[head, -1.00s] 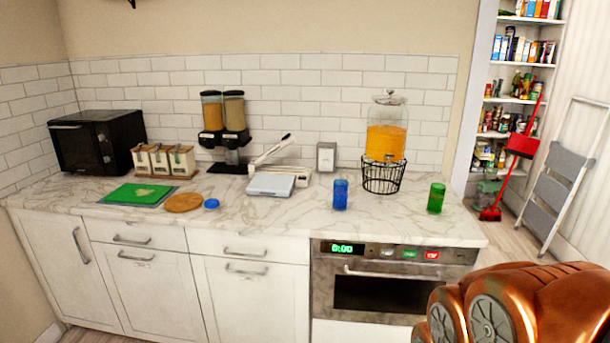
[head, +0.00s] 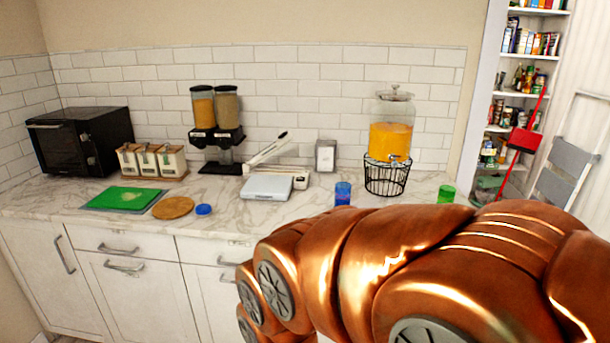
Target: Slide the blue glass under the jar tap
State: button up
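The blue glass (head: 343,192) stands upright on the marble counter, left of and in front of the jar; its lower part is hidden behind my copper-coloured arm. The glass jar (head: 391,128) holds orange liquid and stands on a black wire stand (head: 387,178). Its tap is small and low on the front of the jar (head: 394,158), above the front of the stand. The blue glass is apart from the stand, not under the tap. My arm fills the lower right of the view. My gripper's fingers do not show.
A green glass (head: 446,193) stands right of the stand, partly behind my arm. A grey scale (head: 267,188), a blue lid (head: 203,210), a round wooden board (head: 173,208) and a green cutting board (head: 132,198) lie to the left. A microwave (head: 82,139) stands far left.

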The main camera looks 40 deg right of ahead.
aim_at(342, 199)
jog(key=z, duration=0.1)
jog(key=i, duration=0.8)
jog(key=z, duration=0.7)
jog(key=i, duration=0.75)
jog(key=z, duration=0.05)
